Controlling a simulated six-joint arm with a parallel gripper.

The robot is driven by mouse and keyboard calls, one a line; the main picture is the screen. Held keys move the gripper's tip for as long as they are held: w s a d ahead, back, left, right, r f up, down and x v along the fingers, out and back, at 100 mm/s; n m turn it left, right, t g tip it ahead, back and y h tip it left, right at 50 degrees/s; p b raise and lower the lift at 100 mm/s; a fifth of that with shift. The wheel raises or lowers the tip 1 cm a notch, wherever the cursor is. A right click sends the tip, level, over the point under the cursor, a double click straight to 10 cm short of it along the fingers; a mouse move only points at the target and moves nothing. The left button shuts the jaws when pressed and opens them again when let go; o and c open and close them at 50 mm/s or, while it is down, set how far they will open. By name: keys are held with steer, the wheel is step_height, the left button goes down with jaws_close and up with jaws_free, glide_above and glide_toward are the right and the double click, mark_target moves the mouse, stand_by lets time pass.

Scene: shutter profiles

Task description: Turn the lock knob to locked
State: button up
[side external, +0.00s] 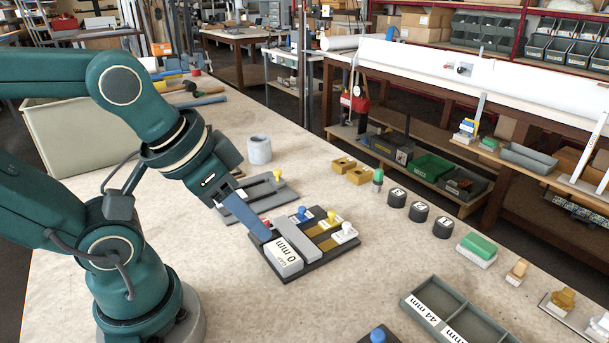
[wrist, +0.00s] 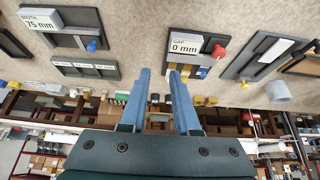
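A dark fixture (side external: 290,277) carries a white "0 mm" label block (side external: 285,258), a grey bar (side external: 296,238) and small blue (side external: 303,211), yellow (side external: 331,216) and white (side external: 346,227) knobs. A red knob (wrist: 219,52) stands beside the "GAP 0 mm" plate (wrist: 186,46) in the wrist view. No readable mark tells which knob is the lock knob. My gripper (wrist: 160,72) is open and empty, with a gap between its two blue fingers. In the side view, its fingertips (side external: 265,236) are above or beside the fixture's left edge; I cannot tell whether they touch it.
A grey slotted plate with a yellow knob (side external: 278,174) lies behind the fixture. A grey cylinder (side external: 259,150), black numbered cylinders (side external: 419,212), a green block (side external: 479,245) and a divided "44 mm" tray (side external: 432,308) are around it. Bare table lies in front of the fixture.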

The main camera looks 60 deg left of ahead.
steer(key=o, duration=0.4)
steer(key=shift+n, duration=0.3)
steer(key=w+a+f+n+h, duration=0.1)
steer(key=w+a+f+n, duration=0.1)
steer(key=a+n, duration=0.3)
steer(key=w+a+f+n+g+h, duration=0.1)
steer(key=a+n, duration=0.4)
steer(key=n, duration=0.7)
steer(key=w+a+f+n+g+h, duration=0.1)
steer(key=w+a+f+n, duration=0.2)
steer(key=n, duration=0.6)
steer(key=shift+a+f, duration=0.3)
steer(key=shift+a, duration=0.25)
steer(key=shift+a+f, duration=0.3)
steer(key=shift+a, duration=0.25)
steer(key=shift+s+a+f, duration=0.15)
steer(key=shift+f, duration=0.3)
steer(key=shift+x, duration=2.25)
